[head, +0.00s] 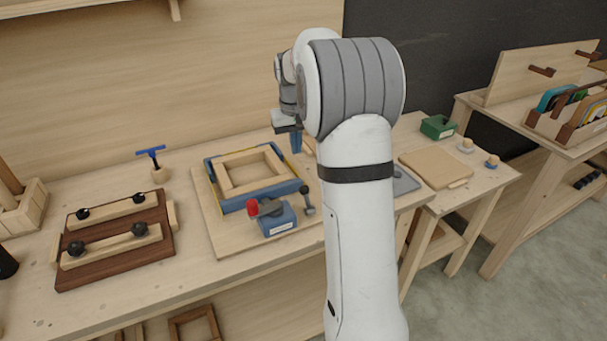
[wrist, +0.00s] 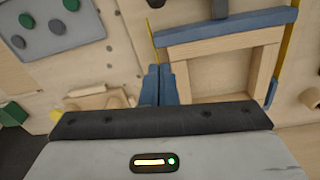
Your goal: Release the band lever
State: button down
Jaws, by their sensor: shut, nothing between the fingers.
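A wooden frame (head: 252,171) lies inside blue corner pieces (head: 248,199) on a pale board. A blue block (head: 276,219) with a white label sits at its front edge. A red knob (head: 252,208) on a dark lever is at the block's left, and a grey upright piece (head: 308,198) stands at its right. My gripper (head: 296,143) is behind the frame's right rear side, its blue fingers pointing down. In the wrist view, my shut, empty fingers (wrist: 158,85) are beside the wooden frame (wrist: 268,70). The red knob is not visible there.
A dark board with wooden bars and black knobs (head: 115,238) lies left. A blue T-handle (head: 151,152) stands behind. A grey plate (head: 405,181) is partly hidden by my arm. A green box (head: 438,127) and a wooden panel (head: 436,168) are on the right.

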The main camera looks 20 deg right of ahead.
aim_at(298, 181)
dwell(0.3)
jog(key=f, duration=1)
jog(key=shift+w+d+p, duration=0.2)
jog(key=shift+d+p, duration=0.05)
jog(key=shift+p, duration=0.15)
jog(key=shift+s+a+r+p, duration=0.2)
jog(key=shift+s+r, duration=0.1)
jog(key=shift+s, duration=0.65)
jog(key=shift+s+a+r+p, duration=0.1)
jog(key=shift+s+r+p, duration=0.15)
jog(key=shift+s, duration=0.65)
